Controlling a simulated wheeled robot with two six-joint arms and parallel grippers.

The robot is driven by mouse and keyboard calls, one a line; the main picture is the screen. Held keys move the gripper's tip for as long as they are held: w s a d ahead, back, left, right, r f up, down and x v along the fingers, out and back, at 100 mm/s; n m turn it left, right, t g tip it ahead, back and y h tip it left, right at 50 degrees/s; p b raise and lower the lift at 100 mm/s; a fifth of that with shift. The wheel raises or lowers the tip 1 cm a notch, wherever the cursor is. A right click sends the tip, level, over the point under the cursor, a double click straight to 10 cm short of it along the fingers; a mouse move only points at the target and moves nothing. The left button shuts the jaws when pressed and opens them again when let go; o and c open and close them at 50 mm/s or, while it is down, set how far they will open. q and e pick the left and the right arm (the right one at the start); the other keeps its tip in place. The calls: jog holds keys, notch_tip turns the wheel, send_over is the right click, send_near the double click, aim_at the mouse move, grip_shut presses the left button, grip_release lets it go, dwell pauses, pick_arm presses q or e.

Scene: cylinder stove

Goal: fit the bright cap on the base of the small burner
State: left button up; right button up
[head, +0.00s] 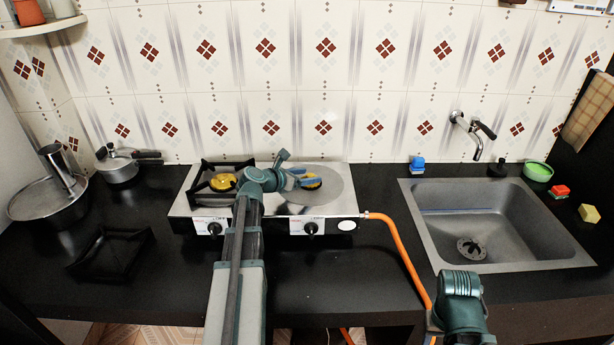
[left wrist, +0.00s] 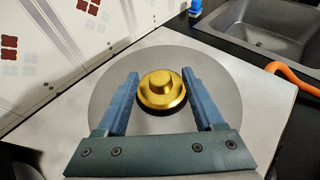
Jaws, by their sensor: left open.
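The bright brass cap (head: 313,182) is at the right burner of the stove, on a round grey plate (head: 338,185). In the left wrist view the cap (left wrist: 161,88) shows a raised round knob and a dark rim below it; I cannot tell whether it is seated on a base. My left gripper (head: 303,180) is open, with a blue finger on each side of the cap and visible gaps between. It also shows in the left wrist view (left wrist: 160,88). My right gripper is not in view; only my right arm shows at the lower right.
Another yellow cap (head: 223,182) sits at the left burner inside a black grate (head: 203,168). A loose grate (head: 111,250) lies on the black counter. Pots (head: 48,200) stand at left. An orange hose (head: 402,262) runs from the stove; a sink (head: 495,222) is at right.

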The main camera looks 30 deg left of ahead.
pick_arm(q)
jog(key=p+v, duration=0.4)
jog(key=v, duration=0.8)
jog(key=shift+s+r+p, duration=0.1)
jog(key=shift+s+p, duration=0.05)
jog(key=shift+p, duration=0.2)
jog(key=shift+s+a+r, duration=0.15)
jog(key=shift+s+a, duration=0.05)
jog(key=shift+s, duration=0.4)
jog(key=shift+d, duration=0.1)
